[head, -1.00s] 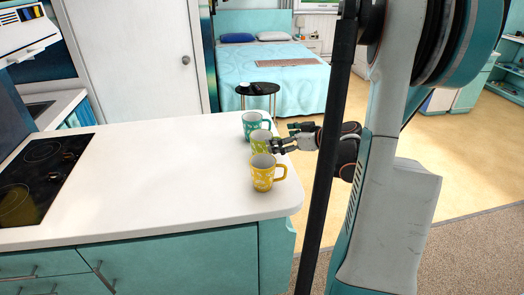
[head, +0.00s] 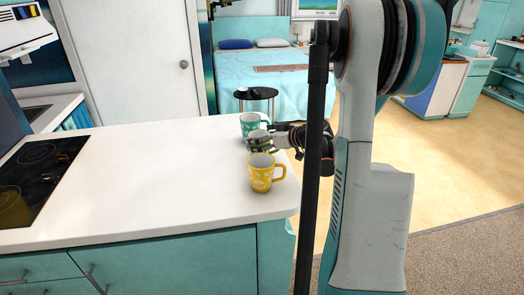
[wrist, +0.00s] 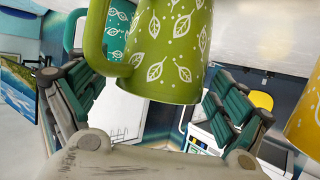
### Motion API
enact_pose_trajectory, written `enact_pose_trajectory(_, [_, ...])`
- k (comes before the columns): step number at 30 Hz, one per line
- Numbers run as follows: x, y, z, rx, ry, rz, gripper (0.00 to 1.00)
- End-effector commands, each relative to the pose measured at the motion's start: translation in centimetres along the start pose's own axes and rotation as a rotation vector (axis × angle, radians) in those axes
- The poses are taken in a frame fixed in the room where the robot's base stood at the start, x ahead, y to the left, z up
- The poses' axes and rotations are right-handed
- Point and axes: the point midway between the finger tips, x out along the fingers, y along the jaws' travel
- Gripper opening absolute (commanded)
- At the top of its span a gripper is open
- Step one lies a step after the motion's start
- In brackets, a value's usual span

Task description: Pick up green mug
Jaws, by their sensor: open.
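The green mug (wrist: 172,48), printed with white leaves, fills the upper middle of the wrist view, its handle on the left. In the head view my gripper (head: 260,142) hides most of it. The mug stands between a teal mug (head: 250,124) and a yellow mug (head: 263,174) at the counter's right end. My gripper is open at the green mug. In the wrist view its fingers (wrist: 152,98) are spread to the left and right of the mug's lower part. I cannot tell whether they touch it.
The teal mug stands close behind, and the yellow mug close in front, with little room between them. The white counter (head: 150,180) is bare to the left, up to a black cooktop (head: 40,175). A round dark table (head: 256,95) stands beyond the counter.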

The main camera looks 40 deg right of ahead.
Motion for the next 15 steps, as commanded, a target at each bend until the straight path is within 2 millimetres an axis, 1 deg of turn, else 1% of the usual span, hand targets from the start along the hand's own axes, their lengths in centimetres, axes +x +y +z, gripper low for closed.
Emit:
enact_pose_trajectory(1, [-0.03, 0.00, -0.03, 0.000, 0.000, 0.000, 0.92])
enact_pose_trajectory(2, [-0.04, -0.01, -0.03, 0.000, 0.000, 0.000, 0.89])
enact_pose_trajectory(3, [-0.04, -0.01, -0.03, 0.000, 0.000, 0.000, 0.80])
enact_pose_trajectory(5, [-0.04, -0.01, -0.03, 0.000, 0.000, 0.000, 0.67])
enact_pose_trajectory(6, [-0.04, -0.02, -0.03, 0.000, 0.000, 0.000, 0.58])
enact_pose_trajectory(11, [-0.04, -0.03, 0.00, 0.000, 0.000, -0.001, 0.21])
enact_pose_trajectory(12, [-0.05, -0.04, -0.02, 0.000, 0.000, -0.001, 0.17])
enact_pose_trajectory(15, [-0.05, -0.05, 0.00, 0.000, 0.000, -0.001, 0.17])
